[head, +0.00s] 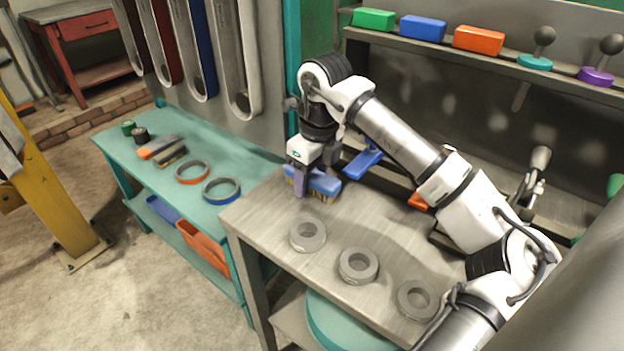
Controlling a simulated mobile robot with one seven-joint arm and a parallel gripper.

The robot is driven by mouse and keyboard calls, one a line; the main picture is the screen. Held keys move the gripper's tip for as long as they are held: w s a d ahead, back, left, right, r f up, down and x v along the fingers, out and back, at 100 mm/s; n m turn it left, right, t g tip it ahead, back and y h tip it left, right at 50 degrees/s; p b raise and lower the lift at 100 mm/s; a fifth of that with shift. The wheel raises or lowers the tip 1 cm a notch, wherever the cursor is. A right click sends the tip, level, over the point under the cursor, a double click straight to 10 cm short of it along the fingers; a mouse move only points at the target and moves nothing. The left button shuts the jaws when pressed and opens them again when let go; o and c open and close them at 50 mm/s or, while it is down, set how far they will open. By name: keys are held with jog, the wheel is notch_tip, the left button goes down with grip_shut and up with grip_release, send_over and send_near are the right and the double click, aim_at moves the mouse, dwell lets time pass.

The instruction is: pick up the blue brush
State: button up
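The blue brush (326,184) is on the grey metal bench (375,220), near its far left part, with its tan bristles facing down. My gripper (305,180) points down at the brush from above. One finger shows in front of the brush's left part; the other finger is hidden. I cannot tell whether the fingers touch the brush or grip it, nor whether the bristles rest on the bench.
Several grey rings (307,234) lie along the bench front. A blue object (362,162) is just right of my gripper. Coloured blocks (423,28) and knobs line the shelf behind. A teal table (130,150) with rings stands left.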

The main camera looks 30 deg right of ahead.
jog(key=c, duration=0.9)
jog(key=shift+r, duration=0.1)
notch_tip(320, 180, up, 28)
jog(key=p, duration=1.7)
